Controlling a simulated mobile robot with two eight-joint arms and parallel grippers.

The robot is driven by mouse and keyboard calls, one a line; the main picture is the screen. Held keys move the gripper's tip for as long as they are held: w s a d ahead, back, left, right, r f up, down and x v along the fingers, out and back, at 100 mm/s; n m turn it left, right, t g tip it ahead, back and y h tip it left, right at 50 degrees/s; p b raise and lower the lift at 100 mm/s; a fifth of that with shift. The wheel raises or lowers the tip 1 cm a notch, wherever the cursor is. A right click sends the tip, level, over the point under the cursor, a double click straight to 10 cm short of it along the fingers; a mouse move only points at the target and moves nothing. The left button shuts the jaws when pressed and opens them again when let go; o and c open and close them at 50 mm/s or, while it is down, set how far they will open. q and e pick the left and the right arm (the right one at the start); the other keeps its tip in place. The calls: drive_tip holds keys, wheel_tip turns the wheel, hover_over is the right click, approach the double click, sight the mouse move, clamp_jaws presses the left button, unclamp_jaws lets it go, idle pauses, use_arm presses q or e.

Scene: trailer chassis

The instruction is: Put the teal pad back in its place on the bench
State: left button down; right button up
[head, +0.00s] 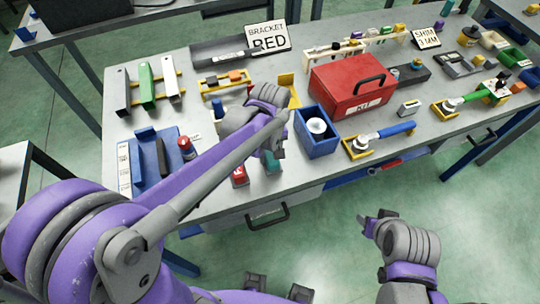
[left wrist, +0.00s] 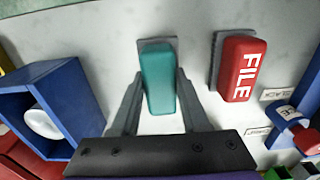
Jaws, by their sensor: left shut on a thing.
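The teal pad (left wrist: 160,80) is between the two fingers of my left gripper (left wrist: 160,100) in the left wrist view. The fingers press on its two long sides. A dark grey plate (left wrist: 157,43) shows at the pad's far end, and I cannot tell whether the pad touches it or the bench. In the head view the pad (head: 272,162) shows below my left gripper (head: 270,148) near the bench's (head: 310,178) front edge, partly hidden by the hand. My right gripper (head: 375,220) is in front of the bench, away from the pad; its jaw state is unclear.
A red FILE block (left wrist: 240,70) on a similar grey plate stands beside the pad. A blue open box (head: 318,143) with a white round item is to the right in the head view. A red KIT case (head: 345,92) is behind it. A blue rack (head: 160,170) lies left.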

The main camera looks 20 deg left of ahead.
use_arm(q)
drive_tip(key=shift+f, duration=0.5)
drive_tip(key=shift+f, duration=0.1)
drive_tip(key=c, duration=0.9)
unclamp_jaws()
drive_tip(key=shift+f, duration=0.15)
drive_tip(key=o, duration=0.5)
